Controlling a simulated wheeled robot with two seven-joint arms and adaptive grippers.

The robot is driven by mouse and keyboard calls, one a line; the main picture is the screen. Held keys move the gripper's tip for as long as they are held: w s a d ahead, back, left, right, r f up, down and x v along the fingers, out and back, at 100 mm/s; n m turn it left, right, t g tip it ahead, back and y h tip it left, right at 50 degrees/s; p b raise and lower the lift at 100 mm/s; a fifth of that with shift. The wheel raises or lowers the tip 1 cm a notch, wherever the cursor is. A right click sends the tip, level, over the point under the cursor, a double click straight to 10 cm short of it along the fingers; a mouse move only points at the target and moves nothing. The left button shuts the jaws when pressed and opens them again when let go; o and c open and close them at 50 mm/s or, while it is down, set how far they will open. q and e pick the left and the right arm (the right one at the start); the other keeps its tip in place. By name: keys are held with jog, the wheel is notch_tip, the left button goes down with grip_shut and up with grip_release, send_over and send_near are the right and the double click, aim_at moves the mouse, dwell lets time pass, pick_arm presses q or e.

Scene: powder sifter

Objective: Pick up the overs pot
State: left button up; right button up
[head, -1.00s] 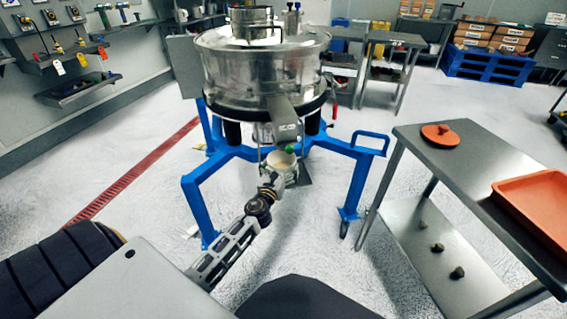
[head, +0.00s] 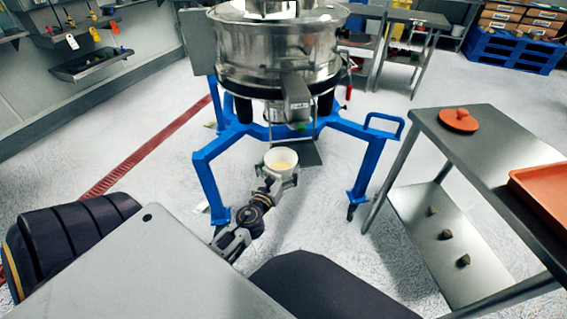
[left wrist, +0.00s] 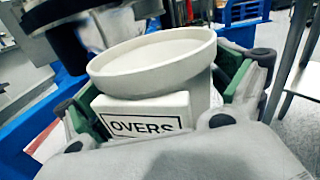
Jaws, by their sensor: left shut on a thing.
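My right gripper is not in view.
The sifter's blue frame (head: 207,152) has legs on both sides of the pot. A steel table (head: 480,140) at the right holds an orange lid (head: 459,119) and an orange tray (head: 540,180). Several small dark lumps lie on its lower shelf (head: 420,220). Open floor lies between frame and table.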

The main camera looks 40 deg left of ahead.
pick_arm(q)
jog(key=shift+v, duration=0.85)
